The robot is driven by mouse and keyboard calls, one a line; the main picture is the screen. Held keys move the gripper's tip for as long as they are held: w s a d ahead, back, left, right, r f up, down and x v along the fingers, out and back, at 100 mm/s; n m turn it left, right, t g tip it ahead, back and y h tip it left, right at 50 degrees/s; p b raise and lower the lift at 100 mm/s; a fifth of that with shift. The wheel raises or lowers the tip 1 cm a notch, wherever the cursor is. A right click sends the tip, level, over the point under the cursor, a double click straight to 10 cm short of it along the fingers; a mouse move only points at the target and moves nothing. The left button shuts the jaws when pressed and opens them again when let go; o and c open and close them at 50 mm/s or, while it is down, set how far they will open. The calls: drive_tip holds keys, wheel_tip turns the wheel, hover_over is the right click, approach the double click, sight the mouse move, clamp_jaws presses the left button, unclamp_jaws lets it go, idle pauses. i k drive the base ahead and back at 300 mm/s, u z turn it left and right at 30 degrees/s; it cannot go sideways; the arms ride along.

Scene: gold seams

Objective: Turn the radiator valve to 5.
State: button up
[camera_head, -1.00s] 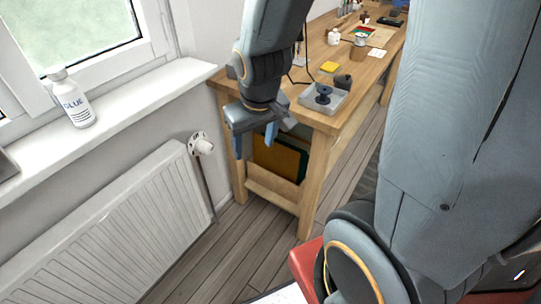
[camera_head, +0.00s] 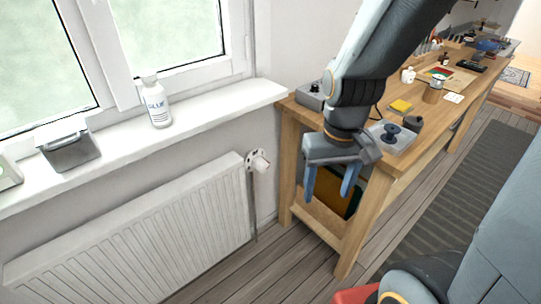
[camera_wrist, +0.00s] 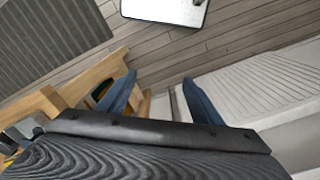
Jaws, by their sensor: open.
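The white radiator valve (camera_head: 259,162) sits at the top right end of the white radiator (camera_head: 140,235), below the window sill, in the head view. Its number marks are too small to read. My gripper (camera_head: 332,188) is open and empty, with its blue fingers pointing down. In the head view it appears to the right of the valve, in front of the workbench, and apart from it. In the wrist view the fingers (camera_wrist: 158,92) are spread with nothing between them. The radiator (camera_wrist: 255,85) shows at the right there, but I cannot make out the valve.
The wooden workbench (camera_head: 350,222) stands right of the radiator, with a grey tray (camera_head: 392,140) and small items on top. A glue bottle (camera_head: 155,102) and a grey box (camera_head: 70,148) stand on the sill (camera_head: 200,118). Floor in front of the radiator is clear.

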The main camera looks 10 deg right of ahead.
sight(261, 165)
drive_tip(key=u, duration=1.45)
drive_tip(key=k, duration=0.5)
drive_tip(key=z, duration=1)
